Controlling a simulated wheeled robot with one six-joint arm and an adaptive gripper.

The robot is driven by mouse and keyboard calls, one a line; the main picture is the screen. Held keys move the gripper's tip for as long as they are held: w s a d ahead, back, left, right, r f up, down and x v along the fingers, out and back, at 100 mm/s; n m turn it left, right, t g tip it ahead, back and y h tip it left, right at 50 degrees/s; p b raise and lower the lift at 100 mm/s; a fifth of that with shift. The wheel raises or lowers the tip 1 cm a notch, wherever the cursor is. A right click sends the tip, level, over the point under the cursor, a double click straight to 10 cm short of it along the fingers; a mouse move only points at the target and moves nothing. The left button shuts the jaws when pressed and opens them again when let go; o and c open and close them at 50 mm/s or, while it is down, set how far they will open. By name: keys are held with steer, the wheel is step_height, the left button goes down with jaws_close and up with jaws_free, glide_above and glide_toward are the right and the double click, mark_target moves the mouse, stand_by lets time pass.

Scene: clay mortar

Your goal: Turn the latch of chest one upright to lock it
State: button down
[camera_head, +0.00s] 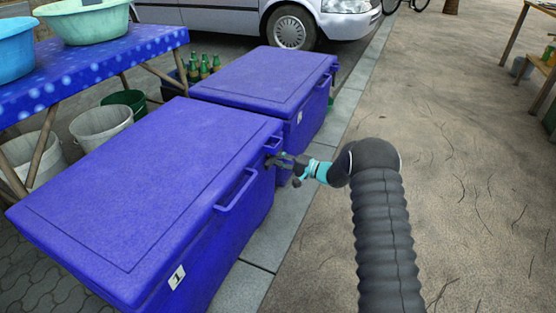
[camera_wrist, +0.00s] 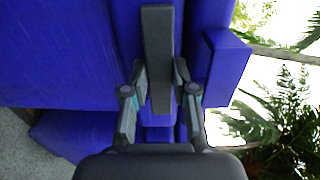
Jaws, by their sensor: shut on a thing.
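Chest one (camera_head: 140,190) is the near blue chest with a closed lid and a white label marked "1" (camera_head: 177,277). Its latch (camera_wrist: 157,50) is a dark grey bar on the blue face in the wrist view. The bar runs up and down that picture, alongside the lid edge. My gripper (camera_head: 272,160) reaches in from the right to the far end of the chest's handle side. In the wrist view my gripper (camera_wrist: 158,80) has its two fingers closed on either side of the bar's lower part. The fingertips' exact contact is partly hidden by the bar.
A blue handle (camera_head: 236,190) juts out near my gripper. A second blue chest (camera_head: 265,80) stands right behind. A table with basins (camera_head: 85,60) and several buckets (camera_head: 100,125) are at left. The pavement (camera_head: 460,170) at right is open.

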steer(key=n+b, duration=0.1)
steer(key=n, duration=0.3)
steer(key=shift+f+n+b, duration=0.1)
steer(key=shift+n+b, duration=0.3)
steer(key=n+b, duration=0.2)
steer(key=n, duration=0.2)
steer(key=shift+n, duration=0.3)
steer(key=n+b, duration=0.2)
steer(key=n, duration=0.2)
steer(key=shift+n, duration=2.2)
steer(key=c, duration=0.9)
jaws_free()
